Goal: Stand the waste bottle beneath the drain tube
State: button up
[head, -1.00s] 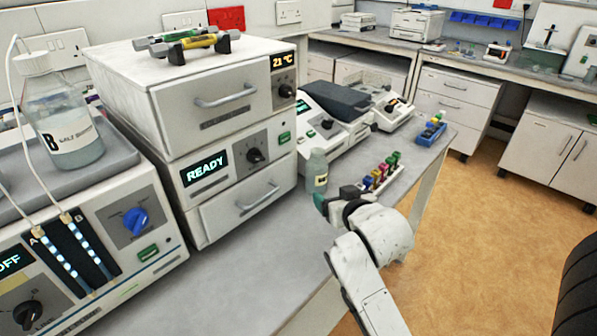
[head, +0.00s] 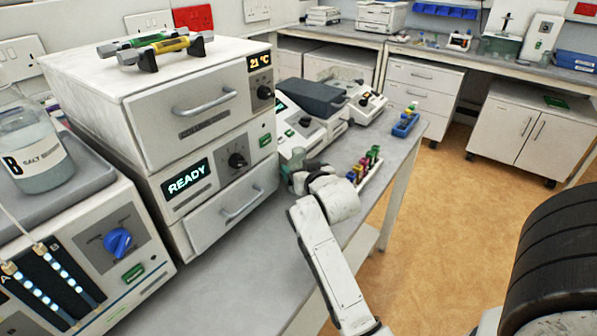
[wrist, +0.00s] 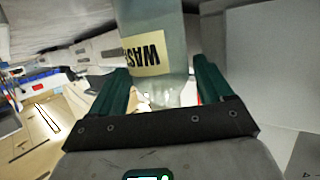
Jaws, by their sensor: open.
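The waste bottle (wrist: 155,20), pale and translucent with a cream label reading "WAS", fills the upper middle of the wrist view. My gripper (wrist: 160,68) is open, its two green fingers on either side of the bottle; I cannot tell whether they touch it. In the head view the bottle (head: 297,156) stands on the bench beside the stacked drawer units, its lower part hidden by my gripper (head: 301,180). I cannot make out a drain tube for certain in either view.
The stacked drawer units (head: 205,125) stand close left of my gripper. The pump unit (head: 75,250) with a salt bottle (head: 35,150) on top is nearer. The front bench strip (head: 230,270) is clear.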

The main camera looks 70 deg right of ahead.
jog(key=shift+x, duration=1.05)
jog(key=c, duration=0.8)
jog(key=shift+c, duration=0.2)
jog(key=shift+r, duration=0.1)
